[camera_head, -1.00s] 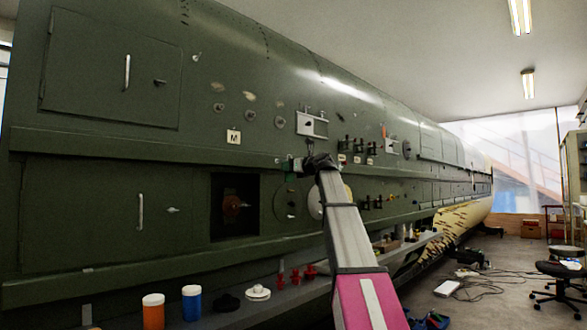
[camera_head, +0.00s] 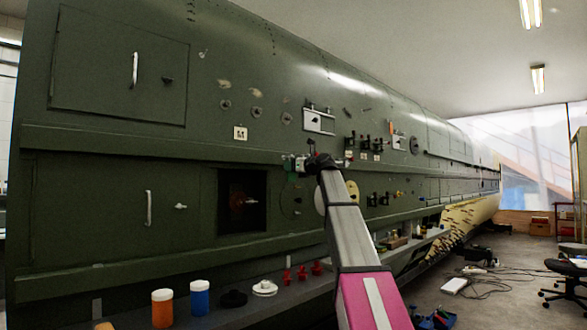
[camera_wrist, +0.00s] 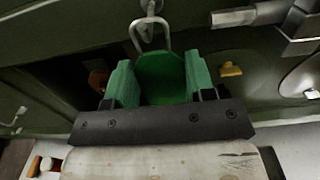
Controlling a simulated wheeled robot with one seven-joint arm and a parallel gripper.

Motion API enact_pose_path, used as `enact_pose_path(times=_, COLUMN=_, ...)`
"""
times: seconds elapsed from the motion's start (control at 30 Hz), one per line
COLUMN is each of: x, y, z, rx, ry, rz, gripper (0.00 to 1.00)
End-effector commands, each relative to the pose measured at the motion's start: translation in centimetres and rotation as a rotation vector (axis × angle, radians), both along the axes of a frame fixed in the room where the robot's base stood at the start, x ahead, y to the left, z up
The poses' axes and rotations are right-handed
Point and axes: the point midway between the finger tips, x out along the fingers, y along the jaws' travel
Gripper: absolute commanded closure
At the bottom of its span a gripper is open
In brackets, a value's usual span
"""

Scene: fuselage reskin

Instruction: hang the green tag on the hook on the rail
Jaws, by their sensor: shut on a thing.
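My gripper (camera_wrist: 160,84) has its two green fingers closed on the sides of the green tag (camera_wrist: 162,66), seen in the wrist view. The tag has a grey wire loop (camera_wrist: 134,36) at its top. A grey metal hook (camera_wrist: 150,8) is at the top edge of the wrist view, right at the loop. I cannot tell whether the loop is around the hook or only in front of it. In the head view my gripper (camera_head: 293,163) is against the rail line of the green fuselage, and the tag and hook are too small to make out.
A dark square opening (camera_head: 242,222) is below left of my gripper. A ledge (camera_head: 225,310) below holds an orange jar (camera_head: 162,309), a blue jar (camera_head: 200,300) and several red fittings (camera_head: 302,272). Grey fittings (camera_wrist: 290,25) stick out at right in the wrist view.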

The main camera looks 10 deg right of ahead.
Motion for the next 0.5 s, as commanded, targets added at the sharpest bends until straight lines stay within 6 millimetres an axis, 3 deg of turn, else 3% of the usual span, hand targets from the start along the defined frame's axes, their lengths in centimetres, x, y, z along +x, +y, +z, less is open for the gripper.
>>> enact_pose_path(times=0.23, x=-0.01, y=-0.01, z=0.01, rx=0.0, ry=0.0, rz=0.0, gripper=0.72)
enact_pose_path(times=0.27, x=-0.01, y=-0.01, z=0.01, rx=0.0, ry=0.0, rz=0.0, gripper=0.41)
enact_pose_path(times=0.3, x=-0.01, y=-0.01, z=0.02, rx=0.0, ry=0.0, rz=0.0, gripper=0.28)
enact_pose_path(times=0.33, x=-0.01, y=-0.01, z=0.02, rx=0.0, ry=0.0, rz=0.0, gripper=0.21)
enact_pose_path(times=0.5, x=-0.02, y=-0.01, z=0.02, rx=0.0, ry=0.0, rz=0.0, gripper=0.21)
